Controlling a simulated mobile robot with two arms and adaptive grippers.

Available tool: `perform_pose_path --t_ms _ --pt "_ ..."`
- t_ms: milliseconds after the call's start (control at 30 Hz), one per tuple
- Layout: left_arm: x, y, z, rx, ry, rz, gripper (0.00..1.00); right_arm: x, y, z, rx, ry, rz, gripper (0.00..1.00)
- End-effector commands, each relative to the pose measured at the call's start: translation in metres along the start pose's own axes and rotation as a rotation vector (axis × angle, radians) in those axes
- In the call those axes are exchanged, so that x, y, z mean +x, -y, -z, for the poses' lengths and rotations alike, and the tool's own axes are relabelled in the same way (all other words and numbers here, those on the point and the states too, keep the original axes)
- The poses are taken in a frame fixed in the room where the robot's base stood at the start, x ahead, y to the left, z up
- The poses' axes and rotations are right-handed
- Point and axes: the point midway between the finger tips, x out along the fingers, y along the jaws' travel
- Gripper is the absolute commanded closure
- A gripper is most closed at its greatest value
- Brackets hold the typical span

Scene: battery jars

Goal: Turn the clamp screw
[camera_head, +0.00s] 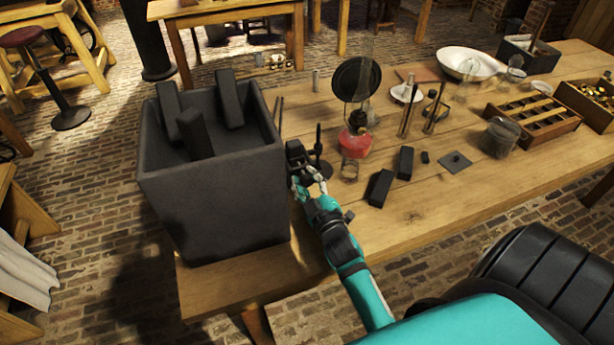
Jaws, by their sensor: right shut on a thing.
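A large dark grey jar (215,200) stands at the left end of the wooden table, with three dark blocks sticking up out of it. A small dark clamp (295,153) sits by the jar's right wall. My right gripper (306,178) is beside the jar's right side, just below the clamp, and is shut on a small part there, which looks like the clamp screw. The fingers mostly hide that screw, and its details are too small to tell. My left gripper is out of view.
A dark stand (318,140) with an upright rod is close behind my right gripper. A lamp with red liquid (355,142) and two black blocks (381,188) (405,163) are to the right. A divided wooden tray (533,122) lies farther right. The table's front right is clear.

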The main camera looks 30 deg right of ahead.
Motion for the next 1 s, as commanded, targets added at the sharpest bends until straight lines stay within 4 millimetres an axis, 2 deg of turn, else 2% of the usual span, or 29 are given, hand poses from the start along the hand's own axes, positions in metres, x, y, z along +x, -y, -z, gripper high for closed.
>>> perform_pose_path --t_ms 200,500,1000 --pt "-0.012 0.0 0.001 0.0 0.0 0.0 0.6 -0.001 0.0 -0.001 0.194 0.006 0.003 1.0" --pt "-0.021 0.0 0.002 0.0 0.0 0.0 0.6 -0.001 0.001 -0.001 0.396 0.006 0.003 1.0" --pt "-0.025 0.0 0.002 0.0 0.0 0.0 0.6 -0.001 0.003 -0.003 0.509 0.008 0.004 1.0"
